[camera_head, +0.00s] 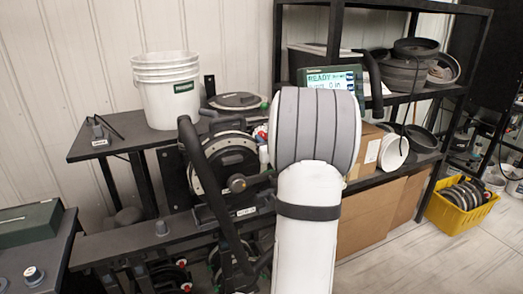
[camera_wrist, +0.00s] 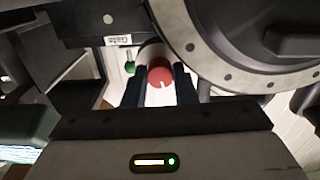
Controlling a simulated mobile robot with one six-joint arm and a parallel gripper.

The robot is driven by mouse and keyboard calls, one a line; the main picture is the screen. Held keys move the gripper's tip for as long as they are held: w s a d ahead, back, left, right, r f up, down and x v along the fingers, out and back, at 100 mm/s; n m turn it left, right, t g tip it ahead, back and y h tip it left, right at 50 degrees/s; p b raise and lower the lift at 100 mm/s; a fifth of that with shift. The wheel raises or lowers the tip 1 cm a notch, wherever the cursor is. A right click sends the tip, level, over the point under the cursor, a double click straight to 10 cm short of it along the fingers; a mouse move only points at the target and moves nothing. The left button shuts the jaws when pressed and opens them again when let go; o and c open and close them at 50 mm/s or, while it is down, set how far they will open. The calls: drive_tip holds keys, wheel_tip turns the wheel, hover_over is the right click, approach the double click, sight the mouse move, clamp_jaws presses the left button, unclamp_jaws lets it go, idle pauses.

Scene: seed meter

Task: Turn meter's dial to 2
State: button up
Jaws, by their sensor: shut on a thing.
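The seed meter (camera_head: 222,165) is a black round unit with a pale ring on the stand in the head view. Its large grey bolted ring (camera_wrist: 215,65) fills the upper right of the wrist view. My gripper (camera_wrist: 160,88) is shut on a small round red knob (camera_wrist: 160,76) with a pale mark, a finger on each side of it. Whether this knob is the meter's dial, and what number it points at, I cannot tell. A green knob (camera_wrist: 130,67) sits just left of the fingers. In the head view my arm hides my gripper and the red knob.
A lit display (camera_head: 331,78) reads READY behind my arm. A white bucket (camera_head: 166,90) stands on the dark bench at left. Shelves with pans (camera_head: 405,75), cardboard boxes (camera_head: 363,220) and a yellow crate (camera_head: 458,217) lie right. A small label (camera_wrist: 118,40) is above the green knob.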

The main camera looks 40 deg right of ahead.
drive_tip(key=shift+r+n+b, duration=0.1)
drive_tip(key=shift+n+b, duration=1.1)
drive_tip(key=shift+b, duration=0.25)
drive_tip(key=shift+r, duration=0.1)
drive_tip(key=o, duration=1)
drive_tip(key=shift+s, duration=0.1)
drive_tip(key=shift+f, duration=0.25)
